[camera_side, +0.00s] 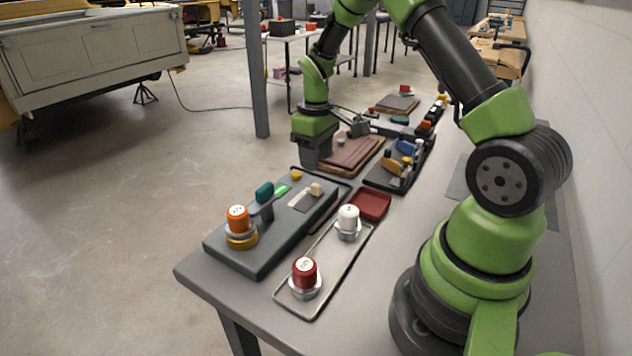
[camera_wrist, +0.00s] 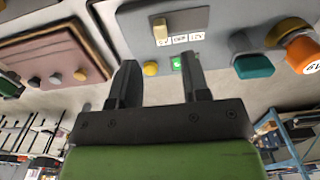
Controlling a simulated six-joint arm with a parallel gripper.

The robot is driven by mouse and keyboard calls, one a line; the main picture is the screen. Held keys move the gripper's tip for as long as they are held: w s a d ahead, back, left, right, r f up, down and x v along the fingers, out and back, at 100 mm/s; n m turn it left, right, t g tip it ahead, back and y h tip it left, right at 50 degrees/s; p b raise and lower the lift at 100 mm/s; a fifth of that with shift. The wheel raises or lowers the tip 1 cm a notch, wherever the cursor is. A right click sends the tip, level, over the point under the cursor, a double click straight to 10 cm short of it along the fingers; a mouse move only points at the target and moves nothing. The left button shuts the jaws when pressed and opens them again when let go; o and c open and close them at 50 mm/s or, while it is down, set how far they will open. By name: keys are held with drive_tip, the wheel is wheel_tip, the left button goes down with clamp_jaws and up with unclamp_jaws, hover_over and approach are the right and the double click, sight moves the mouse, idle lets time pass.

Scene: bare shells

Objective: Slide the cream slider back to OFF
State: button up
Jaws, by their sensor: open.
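The cream slider (camera_side: 316,188) stands at the far end of its pale slot plate on the grey control panel (camera_side: 262,262). In the wrist view the slider (camera_wrist: 160,27) is at the left end of a row of small white labels (camera_wrist: 180,39), too small to read surely. My gripper (camera_side: 311,163) hangs above and beyond the panel's far end, apart from the slider. In the wrist view my gripper (camera_wrist: 159,64) shows two spread fingers with nothing between them; the slider lies past the fingertips.
The panel also bears a teal knob (camera_side: 264,192), an orange cap (camera_side: 238,218), a yellow button (camera_side: 296,175) and a green lit patch (camera_side: 281,190). A tray (camera_side: 322,283) with red and white caps and a red dish (camera_side: 370,205) are alongside. Brown boards (camera_side: 350,155) lie behind.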

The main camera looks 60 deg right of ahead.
sight(316, 185)
wheel_tip(316, 185, down, 7)
drive_tip(key=shift+r, duration=0.1)
idle(0.3)
